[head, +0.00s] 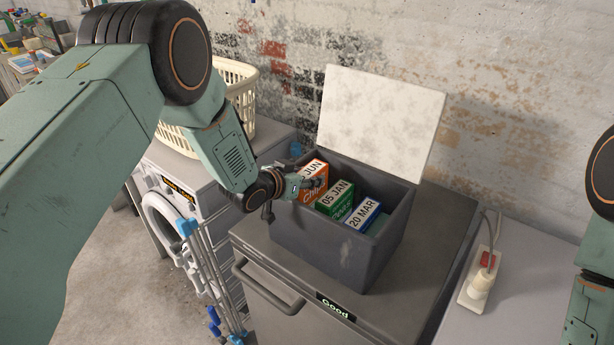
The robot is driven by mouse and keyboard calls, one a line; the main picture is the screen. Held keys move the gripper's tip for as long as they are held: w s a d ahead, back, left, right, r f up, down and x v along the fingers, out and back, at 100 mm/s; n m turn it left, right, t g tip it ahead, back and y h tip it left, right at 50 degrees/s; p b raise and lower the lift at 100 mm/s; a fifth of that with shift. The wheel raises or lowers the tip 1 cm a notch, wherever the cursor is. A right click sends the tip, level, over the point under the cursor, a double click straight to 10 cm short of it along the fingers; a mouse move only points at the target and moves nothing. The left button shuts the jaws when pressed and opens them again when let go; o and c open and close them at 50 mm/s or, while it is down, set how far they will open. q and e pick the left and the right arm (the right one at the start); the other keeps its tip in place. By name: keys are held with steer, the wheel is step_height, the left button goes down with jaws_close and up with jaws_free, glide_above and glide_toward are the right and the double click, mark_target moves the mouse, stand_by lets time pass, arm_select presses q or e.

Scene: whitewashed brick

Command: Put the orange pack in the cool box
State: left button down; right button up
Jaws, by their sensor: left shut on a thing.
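The cool box (335,245) is a dark grey open box with its pale lid (380,115) raised at the back. It stands on a grey cabinet. The orange pack (313,170), with a label ending in "JUN", is at the left end inside the box opening. My left gripper (312,184) reaches over the box's left wall and is shut on the orange pack. The pack's lower part is hidden, so I cannot tell if it touches the box floor. My right arm shows at the right edge, but its gripper is out of view.
A green pack (336,199) marked "05 JAN" and a blue-and-white pack (362,215) marked "20 MAR" stand in the box. The grey cabinet (400,300) reads "Good". A power strip (482,280) lies on the right. A laundry basket (240,90) sits behind my left arm.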

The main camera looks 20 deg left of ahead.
arm_select(q)
steer(key=shift+a+f+b, duration=0.1)
steer(key=shift+f+b, duration=0.2)
steer(key=shift+f, duration=0.2)
steer(key=c, duration=1.1)
jaws_free()
steer(key=shift+o, duration=0.2)
